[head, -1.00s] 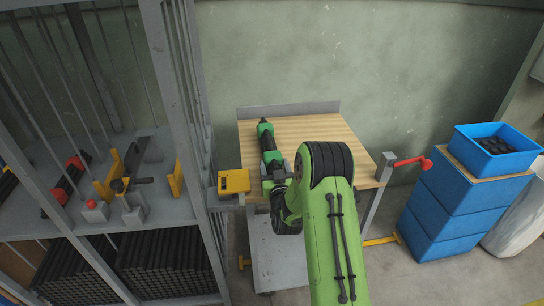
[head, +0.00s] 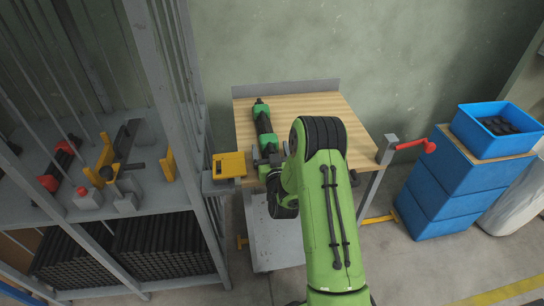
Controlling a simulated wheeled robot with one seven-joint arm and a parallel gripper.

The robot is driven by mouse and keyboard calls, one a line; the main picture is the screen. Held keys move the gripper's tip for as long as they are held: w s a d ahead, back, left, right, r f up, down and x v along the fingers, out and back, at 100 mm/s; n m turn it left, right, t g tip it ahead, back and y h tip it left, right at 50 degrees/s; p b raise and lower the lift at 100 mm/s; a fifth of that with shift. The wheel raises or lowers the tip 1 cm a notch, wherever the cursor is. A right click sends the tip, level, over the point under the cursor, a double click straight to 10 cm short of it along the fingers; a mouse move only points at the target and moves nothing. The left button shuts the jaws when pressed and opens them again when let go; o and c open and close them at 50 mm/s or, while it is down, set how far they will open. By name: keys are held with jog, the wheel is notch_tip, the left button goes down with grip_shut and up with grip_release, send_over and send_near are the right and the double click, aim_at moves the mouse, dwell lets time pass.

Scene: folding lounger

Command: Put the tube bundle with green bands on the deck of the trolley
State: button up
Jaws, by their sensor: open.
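The tube bundle with green bands (head: 264,124) is dark, with a green band near each end. It lies lengthwise on the wooden deck (head: 310,112) of what looks like the trolley, near its left side. My gripper (head: 268,158) is at the near end of the bundle, over the deck's front edge. Its jaws are open, and the near green band shows clear just beyond them. My green arm hides part of the deck's front and right. Whether a finger still touches the bundle is too small to tell.
A yellow box (head: 229,165) sits at the deck's left front corner. A red handle (head: 417,146) sticks out on the right. A grey shelf rack (head: 172,100) stands close on the left, holding a red-banded bundle (head: 62,163). Blue crates (head: 440,185) stand on the right.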

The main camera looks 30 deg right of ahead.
jog(key=p+v, duration=0.2)
jog(key=v, duration=0.9)
jog(key=a+r+n+g+y, duration=0.2)
jog(key=a+r+g+y, duration=0.4)
jog(key=r, duration=0.5)
jog(key=s+a+r+g, duration=0.2)
jog(key=s+r+g, duration=0.1)
jog(key=s, duration=0.9)
jog(key=s+a+r+n+g+h, duration=0.1)
jog(key=s+a+r+g, duration=0.1)
jog(key=s, duration=1.1)
jog(key=shift+a+r+g, duration=0.2)
jog(key=shift+r+g, duration=0.2)
jog(key=shift+r, duration=0.2)
jog(key=shift+r, duration=0.1)
